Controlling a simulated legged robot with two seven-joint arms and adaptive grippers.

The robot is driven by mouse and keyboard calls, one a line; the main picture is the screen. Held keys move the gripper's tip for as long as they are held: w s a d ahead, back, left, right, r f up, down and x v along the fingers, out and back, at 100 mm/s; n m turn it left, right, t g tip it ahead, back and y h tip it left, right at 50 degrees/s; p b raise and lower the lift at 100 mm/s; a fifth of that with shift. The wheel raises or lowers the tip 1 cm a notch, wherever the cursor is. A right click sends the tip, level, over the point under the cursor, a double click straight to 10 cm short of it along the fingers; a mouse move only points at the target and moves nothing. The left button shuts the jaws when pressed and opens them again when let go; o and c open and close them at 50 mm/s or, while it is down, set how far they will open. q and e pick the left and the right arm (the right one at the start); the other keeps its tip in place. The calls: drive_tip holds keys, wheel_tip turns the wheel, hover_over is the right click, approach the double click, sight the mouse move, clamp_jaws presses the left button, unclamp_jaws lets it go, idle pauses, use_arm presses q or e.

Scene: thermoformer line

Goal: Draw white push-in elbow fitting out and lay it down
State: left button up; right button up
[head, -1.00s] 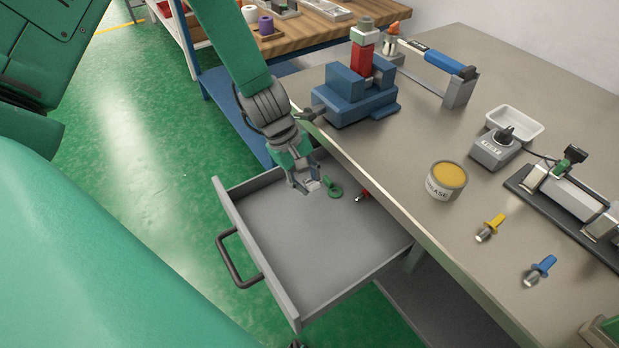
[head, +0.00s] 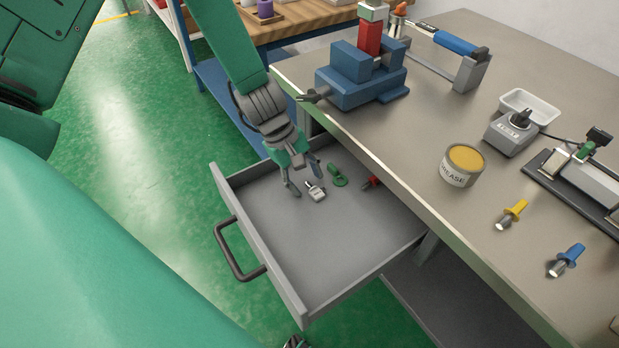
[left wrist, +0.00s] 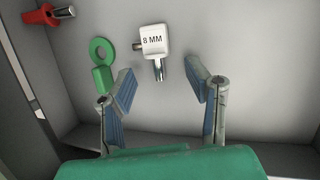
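The white push-in elbow fitting (head: 316,191) lies on the floor of the open grey drawer (head: 235,200). In the left wrist view the elbow fitting (left wrist: 153,42) carries the mark "8 MM" and has metal stubs to the left and below. My left gripper (head: 303,188) is over the drawer, close to the fitting. In the left wrist view its two fingers (left wrist: 160,75) stand wide apart with nothing between them, and the fitting lies just beyond their tips. A small dark part at the bottom edge of the head view may be my right gripper; its fingers cannot be made out.
A green ring-ended piece (head: 337,176) and a red fitting (head: 371,183) lie in the drawer near the white one. The workbench (head: 400,150) edge overhangs the drawer's back; a blue vise (head: 360,85) stands above. The drawer's front half is clear.

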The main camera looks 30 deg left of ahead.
use_arm(q)
drive_tip(key=shift+a+f, duration=0.15)
drive_tip(key=shift+a, duration=0.35)
drive_tip(key=v, duration=0.3)
drive_tip(key=d+v, duration=0.1)
drive_tip(key=v, duration=0.2)
drive_tip(key=shift+w+r, duration=0.1)
drive_tip(key=shift+r, duration=0.15)
drive_tip(key=v, duration=0.5)
drive_tip(key=shift+a+r, duration=0.25)
drive_tip(key=shift+a, duration=0.15)
drive_tip(key=shift+a, duration=0.1)
drive_tip(key=shift+a+f, duration=0.1)
drive_tip(key=shift+a, duration=0.3)
